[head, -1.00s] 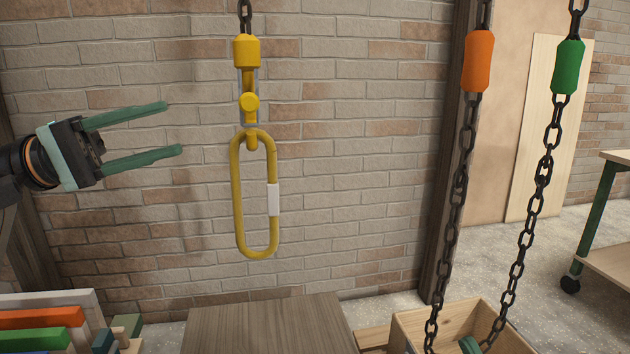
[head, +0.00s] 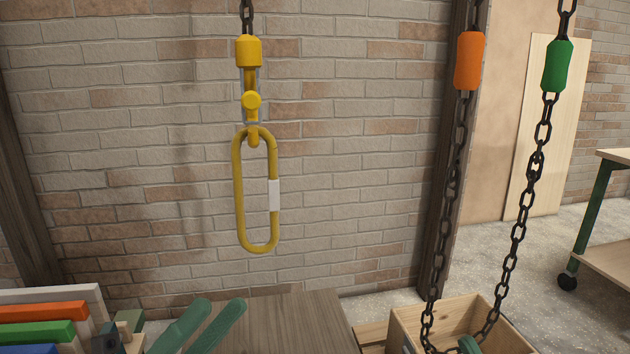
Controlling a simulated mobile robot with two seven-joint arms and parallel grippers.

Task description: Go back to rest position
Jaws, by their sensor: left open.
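My left gripper (head: 202,328) is at the bottom of the head view, left of centre. Only its two green fingers show clearly, apart and empty, in front of the brown wooden surface (head: 285,318). A yellow oblong ring (head: 239,200) with a white band hangs from a yellow hook (head: 250,85) on a chain, above and right of the gripper and clear of it.
Two black chains with an orange sleeve (head: 469,61) and a green sleeve (head: 557,66) hang at the right over a wooden box (head: 410,325). Coloured boards (head: 45,312) stand at lower left. A cart (head: 603,220) is at far right.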

